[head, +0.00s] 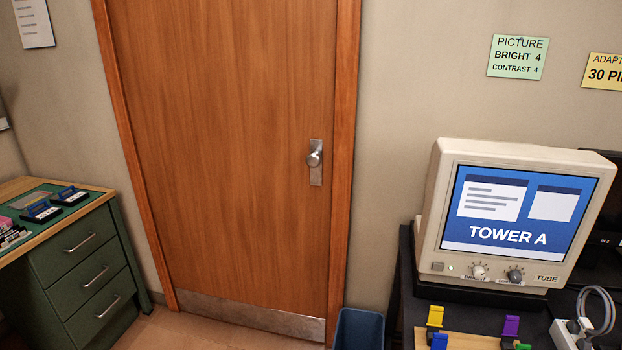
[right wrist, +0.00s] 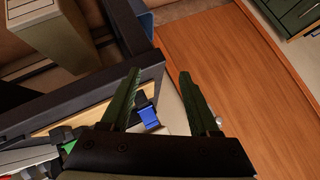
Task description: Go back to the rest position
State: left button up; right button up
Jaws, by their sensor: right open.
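My right gripper (right wrist: 160,74) shows in the right wrist view. Its two dark green fingers are apart, with nothing between their tips. A blue block-like piece (right wrist: 148,118) shows behind the base of the fingers, by the edge of the dark bench (right wrist: 90,95); I cannot tell the exact gap. Neither gripper shows in the head view, and my left gripper is in no view.
A closed wooden door (head: 220,150) fills the middle of the head view. At right a beige monitor (head: 430,215) reads "TOWER A", with yellow (head: 435,316) and purple (head: 511,326) pieces before it. A green drawer cabinet (head: 85,270) stands left, a blue bin (head: 358,330) below.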

jog(key=s+f+n+g+h, duration=0.2)
jog(key=s+n+g, duration=0.45)
jog(key=s, duration=0.85)
jog(key=w+a+f+t+y+p, duration=0.1)
jog(key=w+a+f+t, duration=0.1)
jog(key=f+t, duration=0.1)
jog(key=w+a+f+t, duration=0.2)
jog(key=f+t, duration=0.1)
jog(key=f, duration=0.3)
jog(key=shift+w+f+n+y+p, duration=0.15)
jog(key=shift+w+n+y+p, duration=0.2)
jog(key=shift+y+p, duration=0.05)
jog(key=shift+a, duration=0.1)
jog(key=shift+t, duration=0.25)
